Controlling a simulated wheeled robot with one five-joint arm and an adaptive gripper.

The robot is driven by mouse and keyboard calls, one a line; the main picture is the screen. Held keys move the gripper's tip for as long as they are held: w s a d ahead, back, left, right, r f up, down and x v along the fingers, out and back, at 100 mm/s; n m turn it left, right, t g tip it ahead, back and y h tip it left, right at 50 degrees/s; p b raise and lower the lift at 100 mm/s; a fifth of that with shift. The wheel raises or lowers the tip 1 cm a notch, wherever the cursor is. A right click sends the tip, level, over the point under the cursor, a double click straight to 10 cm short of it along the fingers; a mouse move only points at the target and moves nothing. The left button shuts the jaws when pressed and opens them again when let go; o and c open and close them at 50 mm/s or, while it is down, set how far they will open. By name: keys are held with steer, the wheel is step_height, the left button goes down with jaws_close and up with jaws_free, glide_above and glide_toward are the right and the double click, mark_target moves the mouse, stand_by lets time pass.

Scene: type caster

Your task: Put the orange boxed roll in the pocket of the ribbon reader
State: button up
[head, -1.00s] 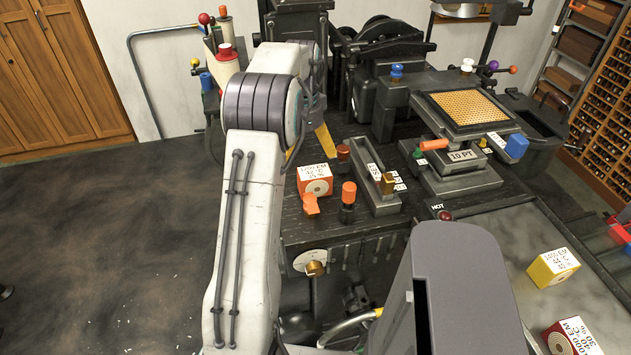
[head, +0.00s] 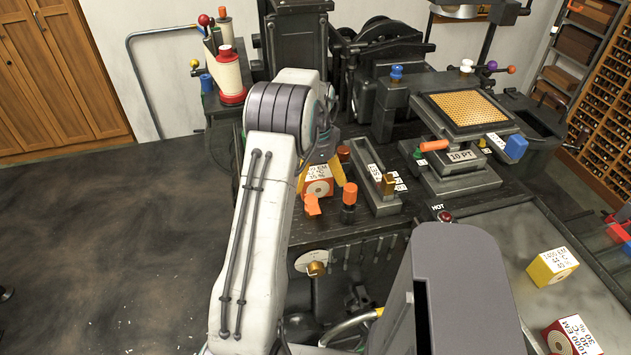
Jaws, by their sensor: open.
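The orange boxed roll (head: 318,187) stands on the dark bench, a white label on top and a round roll end on its front. My gripper (head: 322,174) is at the box, its yellow fingers apart, one at the box's left and one at its right. The gripper body hides part of the box's top and back. Whether the fingers touch the box I cannot tell. I cannot identify the ribbon reader or its pocket with certainty; my arm covers part of the bench to the left.
An orange lever (head: 312,205) is in front of the box. An orange-topped knob (head: 349,193) and a narrow metal trough (head: 377,191) are to the right. A yellow boxed roll (head: 552,266) and a red boxed roll (head: 573,338) lie on the grey top at right.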

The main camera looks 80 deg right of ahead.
steer(key=shift+f, duration=0.1)
steer(key=c, duration=1.3)
steer(key=shift+o, duration=0.2)
